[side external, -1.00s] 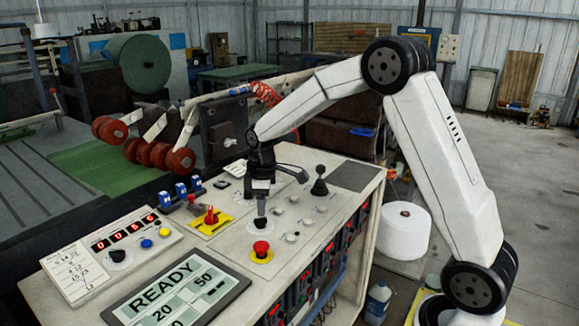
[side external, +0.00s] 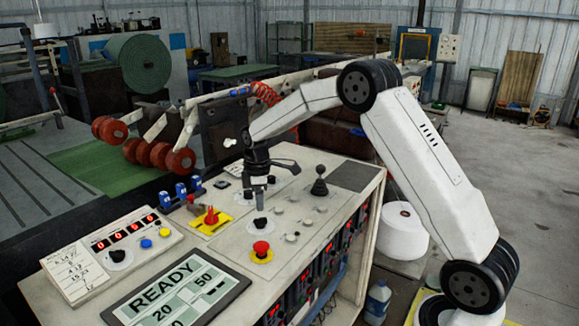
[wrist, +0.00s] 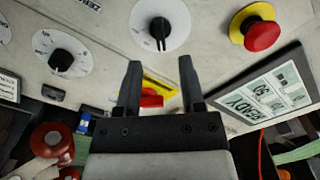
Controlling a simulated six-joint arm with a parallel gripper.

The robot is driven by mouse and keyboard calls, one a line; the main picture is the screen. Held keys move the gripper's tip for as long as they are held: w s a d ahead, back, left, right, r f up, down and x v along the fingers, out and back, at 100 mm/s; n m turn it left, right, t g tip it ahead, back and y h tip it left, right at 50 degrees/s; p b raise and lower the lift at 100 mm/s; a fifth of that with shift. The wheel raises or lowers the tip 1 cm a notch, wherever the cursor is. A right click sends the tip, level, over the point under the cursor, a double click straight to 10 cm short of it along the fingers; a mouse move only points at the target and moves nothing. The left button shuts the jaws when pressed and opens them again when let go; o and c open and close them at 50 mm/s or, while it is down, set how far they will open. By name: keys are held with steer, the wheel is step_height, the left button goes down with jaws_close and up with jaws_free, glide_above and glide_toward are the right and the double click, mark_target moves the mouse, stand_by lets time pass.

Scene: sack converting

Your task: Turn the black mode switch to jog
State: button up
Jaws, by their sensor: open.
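The black mode switch (side external: 260,223) is a small dark knob on a white round dial, near the middle of the pale console. In the wrist view the black switch (wrist: 160,28) sits at the top centre, its narrow end pointing down the picture. The dial's markings are too small to read. My gripper (side external: 260,210) points down just above the switch in the side view. In the wrist view my gripper (wrist: 160,63) has its two dark fingers spread with nothing between them; the switch shows beyond the fingertips, apart from them.
A red emergency button (side external: 261,248) on a yellow base stands close to the switch. A red lever (side external: 211,216) on a yellow plate and a black joystick (side external: 319,187) rise nearby. Another black knob (wrist: 62,60) on a marked dial is at left in the wrist view. A READY screen (side external: 178,297) lies in front.

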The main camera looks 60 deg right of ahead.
mark_target(260, 218)
steer(key=shift+f, duration=2.75)
jaws_close()
